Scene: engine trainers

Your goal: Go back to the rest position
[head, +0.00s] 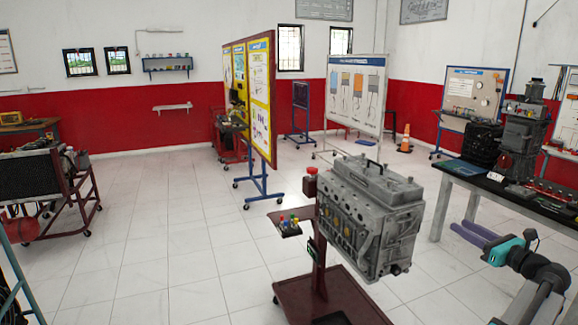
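My arm comes in at the lower right of the head view, in grey with a teal joint. My gripper (463,228) is at its far end, with two long purple-grey fingers pointing left. They are in front of the right-hand workbench and right of the engine block on its stand. Nothing shows between the fingers, and the gap between them is too small in the picture to judge. The gripper is apart from the engine block, with floor showing between them.
A grey engine block (368,215) stands on a dark red wheeled stand (350,298) close in front. A dark workbench (470,179) with engine parts is at the right. Display boards (355,95) stand behind. Open tiled floor (170,215) lies to the left.

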